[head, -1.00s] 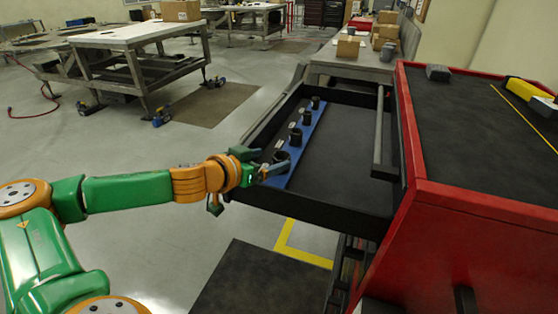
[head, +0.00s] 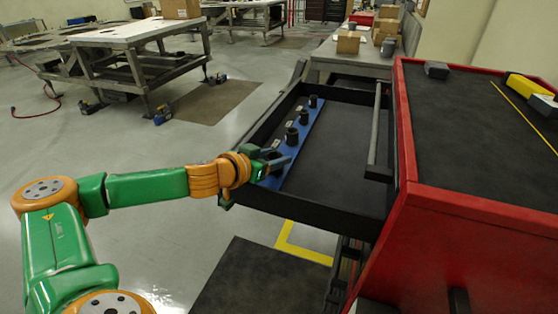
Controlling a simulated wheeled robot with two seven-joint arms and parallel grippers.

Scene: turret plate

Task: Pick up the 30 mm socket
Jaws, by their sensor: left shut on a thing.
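My left gripper (head: 271,164) is at the near end of a blue socket rail (head: 283,166) in the open drawer. It is shut on the nearest dark socket (head: 270,155), which its fingers mostly hide. I cannot tell whether that socket is still seated on the rail or lifted. Three more black sockets stand upright along the rail: one close by (head: 292,137), one farther back (head: 304,118) and one at the far end (head: 313,101). Small pale labels sit beside them, too small to read, so the sizes cannot be told. My right gripper is out of view.
The black drawer (head: 345,212) sticks out from the red cabinet (head: 470,227), and its walls surround the rail. The drawer floor right of the rail is bare. A grey bar (head: 376,130) runs along the drawer's right side. A yellow object (head: 527,88) lies on the cabinet top.

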